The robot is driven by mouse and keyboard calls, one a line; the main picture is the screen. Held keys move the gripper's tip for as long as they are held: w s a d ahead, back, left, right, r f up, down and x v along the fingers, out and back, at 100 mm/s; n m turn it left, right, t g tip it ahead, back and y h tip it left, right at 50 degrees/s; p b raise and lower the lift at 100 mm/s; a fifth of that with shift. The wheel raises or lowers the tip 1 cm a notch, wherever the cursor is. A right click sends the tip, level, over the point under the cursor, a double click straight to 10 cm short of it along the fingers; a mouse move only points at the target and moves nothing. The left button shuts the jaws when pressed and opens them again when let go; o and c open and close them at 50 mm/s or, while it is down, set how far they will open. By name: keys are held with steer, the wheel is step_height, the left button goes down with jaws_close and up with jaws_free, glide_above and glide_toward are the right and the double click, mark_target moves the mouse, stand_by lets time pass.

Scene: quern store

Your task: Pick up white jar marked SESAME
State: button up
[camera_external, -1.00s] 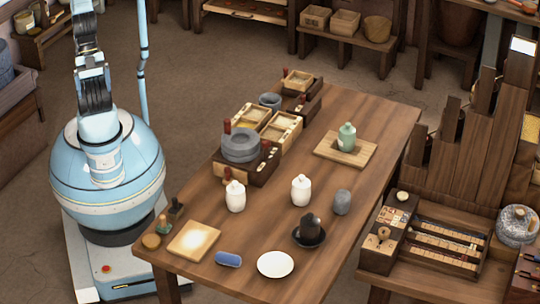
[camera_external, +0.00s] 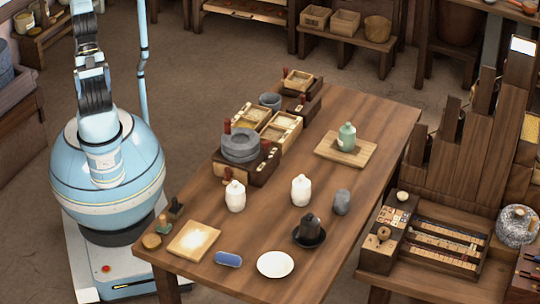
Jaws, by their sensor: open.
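Two white lidded jars stand upright on the wooden table (camera_external: 352,125). One white jar (camera_external: 235,197) is on the left, in front of the stone quern. The other white jar (camera_external: 301,190) is nearer the table's middle. No lettering can be read on either, so I cannot tell which is marked SESAME. My arm rises out of the top of the picture at the left, and my gripper is not in view. Nothing visible touches either jar.
The grey quern (camera_external: 240,147) stands behind the left jar. A grey stone (camera_external: 341,202), a black jar on a dark saucer (camera_external: 322,238), a white plate (camera_external: 275,264) and a blue item (camera_external: 228,259) lie around. A green jar (camera_external: 346,136) stands on a board (camera_external: 330,150).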

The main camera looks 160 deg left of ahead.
steer(key=shift+c, duration=0.2)
steer(key=shift+c, duration=1.2)
